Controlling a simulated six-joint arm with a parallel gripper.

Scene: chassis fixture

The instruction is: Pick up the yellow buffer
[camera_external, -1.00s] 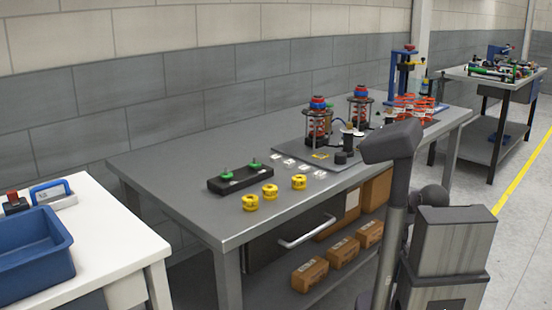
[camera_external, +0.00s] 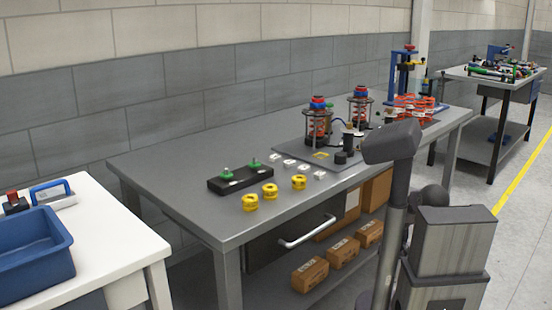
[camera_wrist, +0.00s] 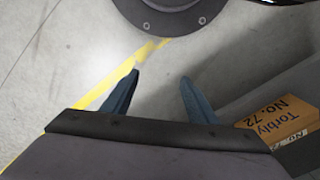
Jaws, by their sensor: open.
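Three yellow buffers stand on the grey workbench (camera_external: 190,150) near its front left corner: one at the left (camera_external: 250,202), one in the middle (camera_external: 269,191) and one at the right (camera_external: 299,182). In the wrist view my gripper (camera_wrist: 160,80) is open and empty, with its two blue-grey fingers apart over the bare floor. No buffer shows in the wrist view. In the external view my arm stands at the right in front of the bench, away from the buffers, and my fingers cannot be made out there.
A black block with green knobs (camera_external: 240,178) lies behind the buffers, with small white pieces (camera_external: 290,163) to its right. A fixture plate with spring assemblies (camera_external: 318,125) stands further right. Cardboard boxes (camera_external: 310,274) sit below; one shows in the wrist view (camera_wrist: 280,118). A blue bin (camera_external: 30,255) is at left.

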